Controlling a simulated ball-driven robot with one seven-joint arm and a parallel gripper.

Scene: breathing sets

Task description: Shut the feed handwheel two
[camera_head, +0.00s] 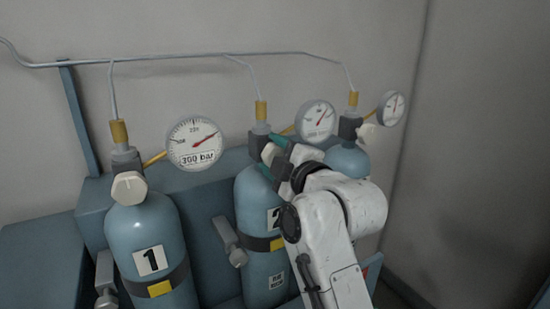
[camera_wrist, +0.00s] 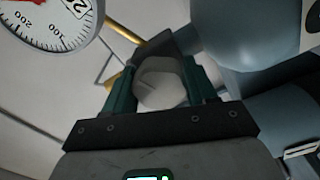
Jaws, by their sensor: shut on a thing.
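The feed handwheel of cylinder two is a pale, faceted knob (camera_wrist: 161,83), seen between my fingers in the wrist view. My gripper (camera_wrist: 162,88) has a green finger on each side of the knob and is shut on it. In the head view my gripper (camera_head: 274,158) reaches the valve at the top of the blue cylinder labelled 2 (camera_head: 256,205). The knob is mostly hidden there by my fingers and wrist.
Cylinder 1 (camera_head: 150,245) with its white handwheel (camera_head: 129,188) stands at left. A third cylinder (camera_head: 348,160) is behind my arm. Gauges (camera_head: 194,144), (camera_head: 315,121) and (camera_head: 391,108) sit beside the valves. A pipe (camera_head: 190,55) runs along the wall above.

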